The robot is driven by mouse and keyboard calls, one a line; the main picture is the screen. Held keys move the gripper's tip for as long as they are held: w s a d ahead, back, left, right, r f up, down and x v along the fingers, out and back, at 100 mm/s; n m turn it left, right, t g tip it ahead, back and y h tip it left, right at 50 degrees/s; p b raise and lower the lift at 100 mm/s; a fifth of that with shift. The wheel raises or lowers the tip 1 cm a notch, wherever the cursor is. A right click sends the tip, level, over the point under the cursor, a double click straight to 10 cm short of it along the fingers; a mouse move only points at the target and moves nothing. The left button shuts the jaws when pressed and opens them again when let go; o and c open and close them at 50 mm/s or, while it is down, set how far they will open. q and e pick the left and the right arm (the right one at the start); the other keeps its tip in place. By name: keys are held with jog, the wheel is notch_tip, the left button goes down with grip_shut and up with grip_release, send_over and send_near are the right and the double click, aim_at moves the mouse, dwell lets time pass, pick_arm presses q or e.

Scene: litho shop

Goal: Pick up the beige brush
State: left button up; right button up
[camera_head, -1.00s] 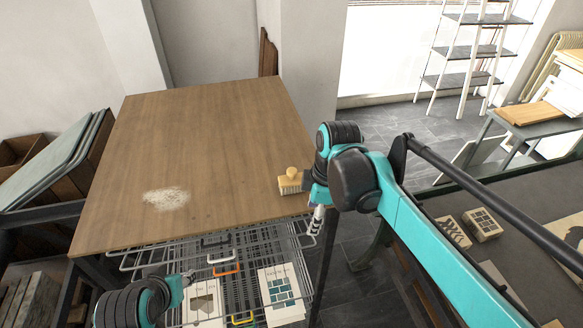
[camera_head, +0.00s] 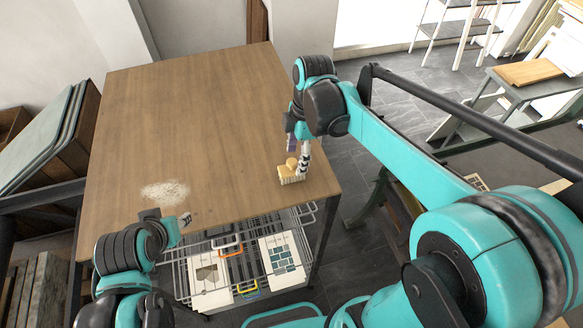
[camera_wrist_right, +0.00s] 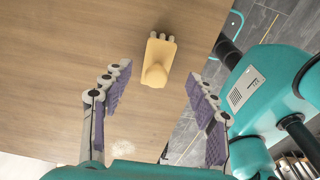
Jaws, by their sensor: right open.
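The beige brush (camera_head: 289,172), with a rounded knob and pale bristles, stands on the wooden table (camera_head: 190,110) near its right front edge. In the right wrist view the brush (camera_wrist_right: 156,60) lies ahead, between and just beyond the fingertips. My right gripper (camera_wrist_right: 158,82) is open and empty, its purple-padded fingers spread on either side. In the head view my right gripper (camera_head: 298,158) is right at the brush, partly overlapping it. My left gripper (camera_head: 184,222) is at the table's front edge, left of the brush; its jaw opening is not clear.
A patch of white powder (camera_head: 166,190) lies on the table near the front. A wire rack (camera_head: 215,262) with prints and coloured handles sits under the front edge. A white shelf ladder (camera_head: 440,50) stands far back right. Most of the tabletop is clear.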

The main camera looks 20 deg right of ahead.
aim_at(292, 161)
jog(key=f, duration=0.3)
jog(key=a+f, duration=0.1)
jog(key=shift+w+a+f+p, duration=0.1)
jog(key=shift+w+f+p, duration=0.1)
jog(key=shift+w+p, duration=0.1)
jog(key=shift+s, duration=0.15)
jog(key=shift+c, duration=0.5)
jog(key=c, duration=1.1)
jog(key=shift+c, duration=0.2)
jog(key=shift+r, duration=0.5)
jog(key=r, duration=0.2)
jog(key=s+d+r, duration=0.1)
jog(key=r, duration=0.1)
jog(key=shift+b, duration=0.4)
jog(key=s+d+r, duration=0.6)
jog(key=s, duration=0.2)
jog(key=shift+d+b, duration=0.15)
jog(key=shift+b, duration=0.25)
jog(key=shift+s, duration=0.1)
